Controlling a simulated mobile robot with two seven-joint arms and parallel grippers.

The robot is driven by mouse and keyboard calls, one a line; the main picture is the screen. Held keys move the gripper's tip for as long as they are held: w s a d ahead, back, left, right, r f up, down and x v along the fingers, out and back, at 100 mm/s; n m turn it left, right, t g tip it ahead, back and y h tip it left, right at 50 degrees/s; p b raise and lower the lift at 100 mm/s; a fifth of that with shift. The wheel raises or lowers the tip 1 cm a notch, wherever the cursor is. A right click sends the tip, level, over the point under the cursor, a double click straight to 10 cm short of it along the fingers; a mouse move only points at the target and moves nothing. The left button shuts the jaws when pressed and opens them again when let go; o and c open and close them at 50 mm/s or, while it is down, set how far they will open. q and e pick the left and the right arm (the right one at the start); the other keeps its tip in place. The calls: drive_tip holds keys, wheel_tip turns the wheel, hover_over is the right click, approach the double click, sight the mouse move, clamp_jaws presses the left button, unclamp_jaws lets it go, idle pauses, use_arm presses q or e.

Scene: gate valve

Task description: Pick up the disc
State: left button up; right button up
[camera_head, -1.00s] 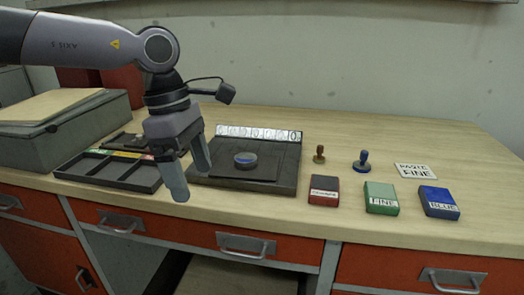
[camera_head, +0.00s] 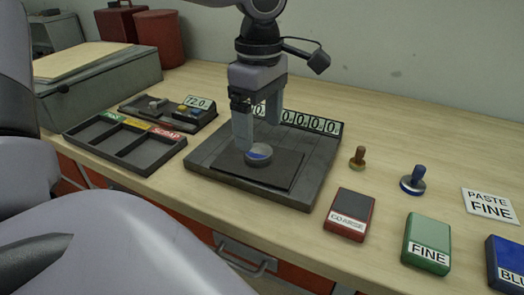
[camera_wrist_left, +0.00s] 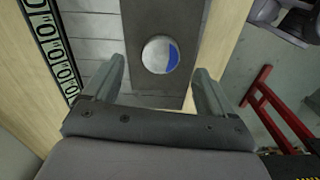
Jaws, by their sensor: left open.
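The disc (camera_head: 259,154) is small and round, with a grey and blue top, and lies on the dark pad (camera_head: 283,171) of the flat plate. My left gripper (camera_head: 256,142) is open above the plate, pointing down, with its fingers just behind and over the disc in the head view. In the left wrist view, the disc (camera_wrist_left: 160,54) shows beyond the two fingertips, roughly centred between them. The fingers do not appear to touch it. My right gripper is not in view.
A three-slot tray (camera_head: 127,142) and a gauge box (camera_head: 169,112) stand left of the plate. To the right are a red COARSE block (camera_head: 350,214), green FINE block (camera_head: 427,243), blue block (camera_head: 507,262), two stamps and a PASTE FINE card (camera_head: 489,205). A number strip edges the plate's back.

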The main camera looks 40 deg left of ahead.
sight(259, 150)
use_arm(q)
wheel_tip(259, 150, down, 5)
drive_tip(key=shift+s+r, duration=0.1)
drive_tip(key=shift+s, duration=0.05)
drive_tip(key=c, duration=1.4)
drive_tip(key=shift+r, duration=0.1)
wheel_tip(259, 150, up, 20)
drive_tip(key=shift+a+p, duration=0.1)
drive_tip(key=shift+p, duration=0.8)
